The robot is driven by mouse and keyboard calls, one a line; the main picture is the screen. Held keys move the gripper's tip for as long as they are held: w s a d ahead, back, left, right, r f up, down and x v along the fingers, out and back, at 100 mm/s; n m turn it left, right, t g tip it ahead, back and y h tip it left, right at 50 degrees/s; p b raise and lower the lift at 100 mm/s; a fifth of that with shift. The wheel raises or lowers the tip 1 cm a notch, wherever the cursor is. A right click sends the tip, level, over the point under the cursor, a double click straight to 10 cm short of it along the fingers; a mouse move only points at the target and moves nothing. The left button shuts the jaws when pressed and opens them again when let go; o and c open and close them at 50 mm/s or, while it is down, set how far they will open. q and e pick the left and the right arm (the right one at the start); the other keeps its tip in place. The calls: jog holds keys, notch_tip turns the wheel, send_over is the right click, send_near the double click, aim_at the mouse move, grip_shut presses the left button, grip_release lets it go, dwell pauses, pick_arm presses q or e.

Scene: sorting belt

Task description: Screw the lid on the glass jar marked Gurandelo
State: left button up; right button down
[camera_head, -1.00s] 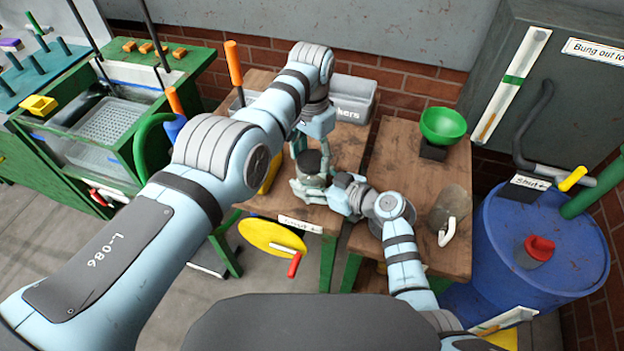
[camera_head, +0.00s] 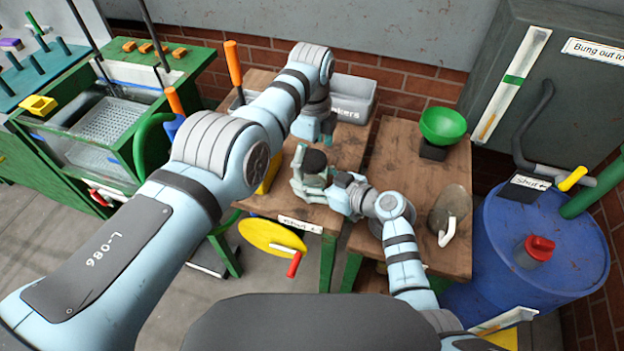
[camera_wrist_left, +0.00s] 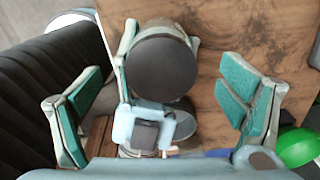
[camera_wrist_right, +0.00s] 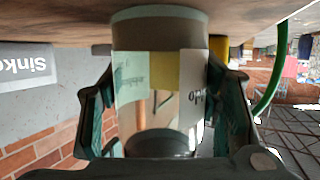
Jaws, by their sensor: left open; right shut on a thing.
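The glass jar is held in my right gripper, with its dark round lid (camera_head: 315,160) on top. In the left wrist view the lid (camera_wrist_left: 160,68) covers the jar's mouth; I cannot tell how tight it is. The right wrist view shows the glass jar (camera_wrist_right: 160,100) between the fingers, with a pale label whose lettering is only partly visible. My right gripper (camera_wrist_right: 165,115) is shut on the jar's sides, just above the table. My left gripper (camera_wrist_left: 160,110) is open and empty, its fingers apart from the lid. In the head view the left gripper (camera_head: 316,136) is just behind the jar.
The wooden table (camera_head: 350,148) carries a grey bin (camera_head: 352,98) at the back. To the right, a second table (camera_head: 400,170) holds a green bowl (camera_head: 442,125) and a grey rounded vessel (camera_head: 450,205). A blue barrel (camera_head: 545,215) with a red bung (camera_head: 540,246) stands beyond.

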dwell(0.3)
pick_arm(q)
notch_tip(320, 180, up, 12)
pick_arm(e)
jog(key=shift+f, duration=0.1)
dwell(0.3)
jog(key=shift+c, duration=2.3)
grip_release()
jog(key=v, duration=1.2)
pick_arm(q)
jog(key=shift+f, duration=0.1)
